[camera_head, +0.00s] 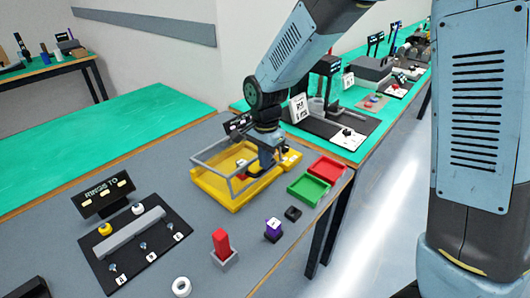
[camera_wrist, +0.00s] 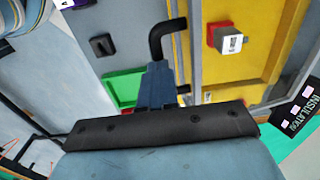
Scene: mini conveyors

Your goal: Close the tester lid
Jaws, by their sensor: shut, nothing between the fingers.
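The tester (camera_head: 213,187) is a yellow box on the grey table. Its lid (camera_head: 243,184) is a grey-framed clear panel, and in the head view the frame stands above the box; its exact angle is hard to tell. My gripper (camera_head: 268,162) is shut and empty at the right side of the tester, close to the lid frame. In the wrist view my closed blue fingers (camera_wrist: 157,82) are beside the grey frame edge (camera_wrist: 196,45). A black bent bar (camera_wrist: 166,38) shows just beyond the fingertips; contact is unclear. A red block with a white label (camera_wrist: 223,37) sits in the yellow tester (camera_wrist: 255,75).
Green (camera_head: 309,188) and red (camera_head: 327,170) trays stand right of the tester. A black ring board (camera_head: 130,262), a red block in a grey holder (camera_head: 222,247), a purple block (camera_head: 273,230) and a small black block (camera_head: 293,213) stand nearer.

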